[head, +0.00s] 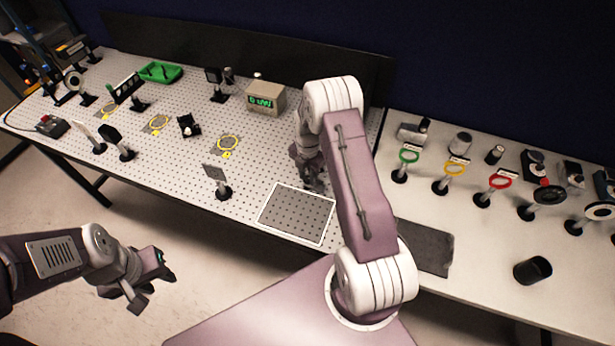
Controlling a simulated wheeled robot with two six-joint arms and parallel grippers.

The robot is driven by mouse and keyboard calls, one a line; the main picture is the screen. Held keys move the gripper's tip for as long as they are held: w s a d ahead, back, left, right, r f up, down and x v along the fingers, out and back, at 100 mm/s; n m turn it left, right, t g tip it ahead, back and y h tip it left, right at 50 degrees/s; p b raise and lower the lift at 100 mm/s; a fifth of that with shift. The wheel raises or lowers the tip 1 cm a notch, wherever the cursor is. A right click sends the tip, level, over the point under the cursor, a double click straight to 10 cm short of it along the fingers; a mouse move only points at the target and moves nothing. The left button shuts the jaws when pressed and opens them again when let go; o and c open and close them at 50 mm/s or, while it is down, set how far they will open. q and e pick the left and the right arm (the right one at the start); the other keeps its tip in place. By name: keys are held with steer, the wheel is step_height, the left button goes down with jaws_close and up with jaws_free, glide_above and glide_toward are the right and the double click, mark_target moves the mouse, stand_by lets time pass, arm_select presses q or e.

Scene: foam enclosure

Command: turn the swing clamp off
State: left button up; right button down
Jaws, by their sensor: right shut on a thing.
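I cannot clearly make out the swing clamp. My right gripper (312,184) points down at the perforated board (265,165), just behind the white-outlined dark rectangle (297,214). It is shut on a small dark thing, mostly hidden by the gripper and my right arm, so I cannot tell whether that is the clamp. My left gripper (154,283) is open and empty, low in front of the board's front edge, over the floor.
A meter with a green display (265,98) stands behind my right gripper. A post-mounted plate (216,177) stands to its left. Yellow rings (228,146) mark spots on the board. The right table holds mounted coloured rings (500,181) and a black cup (533,270).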

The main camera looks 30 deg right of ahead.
mark_target(307, 178)
steer(key=c, duration=1.1)
jaws_free()
step_height(307, 178, up, 9)
steer(key=b, duration=0.2)
